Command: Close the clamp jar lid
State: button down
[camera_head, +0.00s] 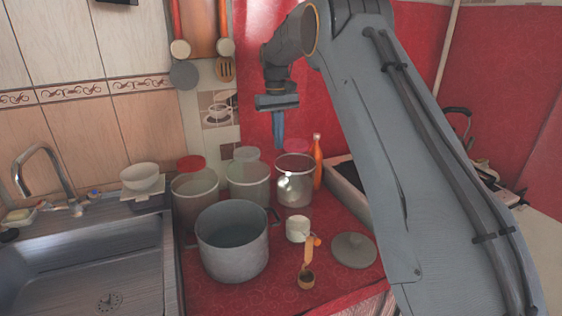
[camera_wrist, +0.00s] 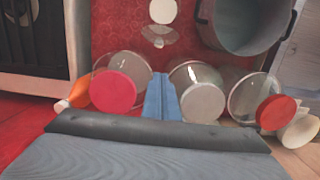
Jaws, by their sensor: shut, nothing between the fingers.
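Three clear glass jars stand in a row on the red counter: left (camera_head: 194,200), middle (camera_head: 248,184) and right (camera_head: 294,190). Their lids are raised behind the mouths: red (camera_head: 190,162), pale grey (camera_head: 246,154) and pink (camera_head: 292,147). The wrist view shows the pink lid (camera_wrist: 112,90), grey lid (camera_wrist: 203,103) and red lid (camera_wrist: 276,112). I cannot tell which jar the task names. My gripper (camera_head: 279,145) is shut and empty, pointing down near the right jar's lid. In the wrist view its fingertips (camera_wrist: 161,76) appear between the pink and grey lids, apparently touching neither.
A large grey pot (camera_head: 232,245) stands in front of the jars. An orange bottle (camera_head: 317,163) stands beside the right jar. A sink (camera_head: 90,265) is at left.

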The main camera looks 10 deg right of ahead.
jog(key=p, duration=0.6)
send_over(288, 187)
jog(key=w, duration=0.4)
jog(key=shift+f, duration=3.95)
jog(key=shift+a, duration=0.4)
